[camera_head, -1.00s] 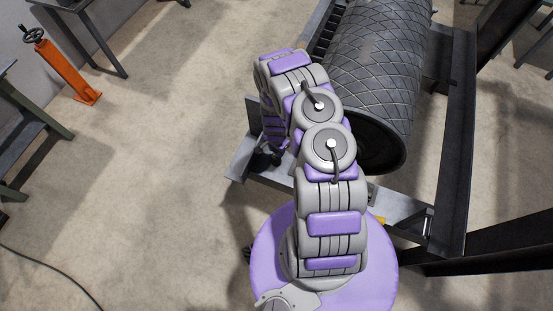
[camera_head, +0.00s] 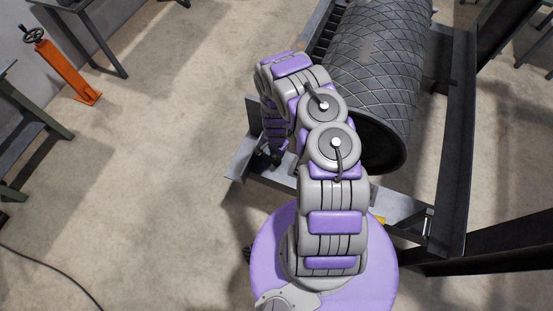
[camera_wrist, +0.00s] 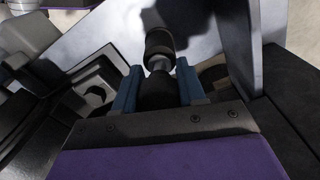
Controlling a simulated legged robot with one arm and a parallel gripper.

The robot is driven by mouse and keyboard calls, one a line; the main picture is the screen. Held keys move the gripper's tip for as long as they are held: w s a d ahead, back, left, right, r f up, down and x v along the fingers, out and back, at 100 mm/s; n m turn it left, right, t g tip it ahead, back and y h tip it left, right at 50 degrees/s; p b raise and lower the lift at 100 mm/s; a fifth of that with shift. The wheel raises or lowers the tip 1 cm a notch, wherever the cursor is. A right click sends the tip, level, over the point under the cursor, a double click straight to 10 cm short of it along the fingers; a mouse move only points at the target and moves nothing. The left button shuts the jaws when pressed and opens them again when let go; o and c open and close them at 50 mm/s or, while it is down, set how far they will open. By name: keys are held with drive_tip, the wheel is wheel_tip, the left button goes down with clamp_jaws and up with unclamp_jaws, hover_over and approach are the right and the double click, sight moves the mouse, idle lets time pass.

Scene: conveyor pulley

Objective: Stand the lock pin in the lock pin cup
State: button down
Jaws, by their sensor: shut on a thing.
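My gripper (camera_wrist: 157,88) fills the lower middle of the wrist view. Its two blue-padded fingers are shut on the lock pin (camera_wrist: 159,44), which has a dark rounded head, a short silvery neck and a dark lower body between the fingers. In the head view my gripper (camera_head: 276,156) is a small dark shape beside the frame's left end, partly hidden by my arm, and the pin cannot be made out there. I cannot clearly identify the lock pin cup in either view. The pin's far end is hidden by the gripper.
A grey metal plate (camera_head: 243,160) juts from the conveyor frame close to my gripper. The large ribbed pulley (camera_head: 378,70) lies right of my arm. An upright grey plate (camera_wrist: 236,35) stands close at the gripper's right. Open concrete floor lies to the left.

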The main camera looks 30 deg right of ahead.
drive_tip(key=shift+f, duration=0.2)
unclamp_jaws()
idle(0.9)
